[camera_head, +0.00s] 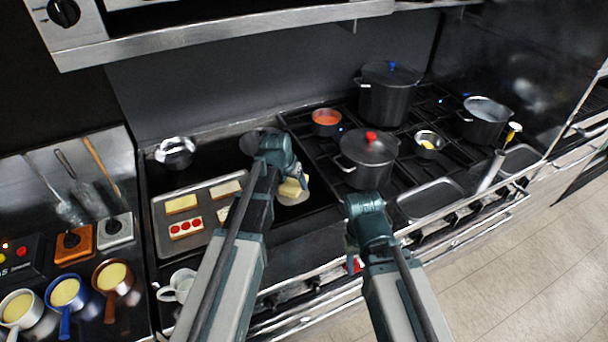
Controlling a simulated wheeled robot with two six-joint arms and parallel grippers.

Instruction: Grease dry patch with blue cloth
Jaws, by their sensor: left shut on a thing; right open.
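My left gripper (302,184) is over the dark griddle plate (222,150), beside a yellow block (291,188) on a pale round dish (296,199). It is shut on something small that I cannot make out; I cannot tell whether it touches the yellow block. A dull grey round patch (254,142) shows on the griddle behind my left wrist, partly hidden by it. It may be the dry patch. I cannot make out a blue cloth. My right gripper (349,238) is open, low by the front edge of the stove, its fingers hard to see.
A tray (163,222) with several food pieces lies left of my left arm. A steel domed thing (176,152) stands behind it. Pots, including a red-knobbed pot (366,158), crowd the burners at right. Sauce pans (66,293) stand at lower left.

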